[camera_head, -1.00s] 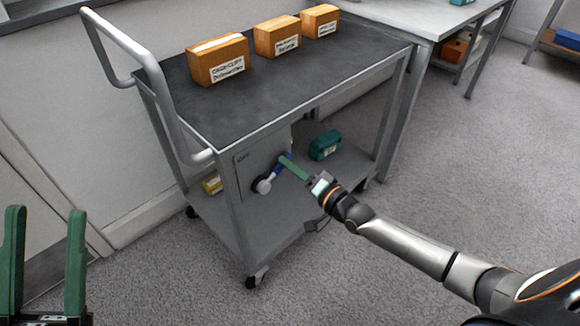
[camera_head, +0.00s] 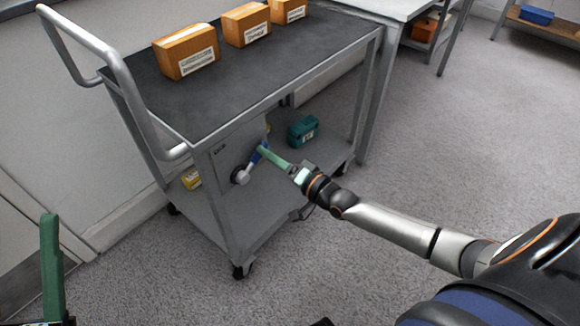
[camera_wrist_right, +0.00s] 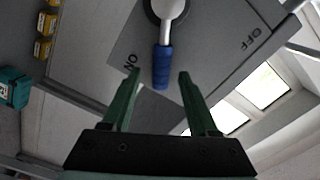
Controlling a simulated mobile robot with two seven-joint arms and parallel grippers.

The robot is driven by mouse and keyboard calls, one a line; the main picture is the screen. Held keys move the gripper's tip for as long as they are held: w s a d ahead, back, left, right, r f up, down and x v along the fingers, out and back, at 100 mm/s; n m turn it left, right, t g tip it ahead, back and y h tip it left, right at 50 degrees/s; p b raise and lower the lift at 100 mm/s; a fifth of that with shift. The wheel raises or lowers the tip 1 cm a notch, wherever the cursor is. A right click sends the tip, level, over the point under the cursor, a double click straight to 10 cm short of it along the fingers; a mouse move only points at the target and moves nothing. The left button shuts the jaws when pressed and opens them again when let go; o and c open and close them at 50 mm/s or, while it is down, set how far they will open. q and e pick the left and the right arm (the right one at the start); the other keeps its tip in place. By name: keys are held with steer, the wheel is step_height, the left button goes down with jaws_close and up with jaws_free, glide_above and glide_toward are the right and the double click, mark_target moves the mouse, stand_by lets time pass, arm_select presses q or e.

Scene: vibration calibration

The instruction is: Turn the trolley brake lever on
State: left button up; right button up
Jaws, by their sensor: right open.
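The brake lever has a round hub with a silver arm (camera_head: 241,176) and a blue handle (camera_head: 256,155), on a grey plate (camera_head: 222,160) at the trolley's side. In the right wrist view the blue handle (camera_wrist_right: 162,68) points down the picture, nearer the "ON" mark (camera_wrist_right: 131,60) than the "OFF" mark (camera_wrist_right: 249,38). My right gripper (camera_head: 264,151) is open at the handle. In its wrist view the green fingertips (camera_wrist_right: 158,76) stand either side of the handle's end, with gaps. One green finger of my left gripper (camera_head: 50,265) shows at lower left, with no finger against it.
The trolley's dark top (camera_head: 270,70) carries three orange boxes (camera_head: 187,51). A teal case (camera_head: 303,131) and a yellow box (camera_head: 190,178) are on its lower shelf. A table (camera_head: 400,8) stands behind at right. The carpet at right is clear.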

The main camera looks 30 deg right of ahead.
arm_select(q)
steer(key=shift+w+a+f+n+y+p, duration=0.15)
steer(key=shift+w+f+n+y+p, duration=0.25)
steer(key=shift+w+n+y, duration=0.3)
steer(key=shift+w+a+f+n+y+p, duration=0.1)
steer(key=shift+w+f+n+y+p, duration=0.3)
steer(key=shift+y, duration=0.45)
steer(key=shift+w+a+f+n+y+p, duration=0.2)
steer(key=shift+w+n+y+p, duration=0.3)
steer(key=shift+w+y+p, duration=0.2)
arm_select(e)
steer(key=v, duration=1.1)
steer(key=shift+s, duration=0.25)
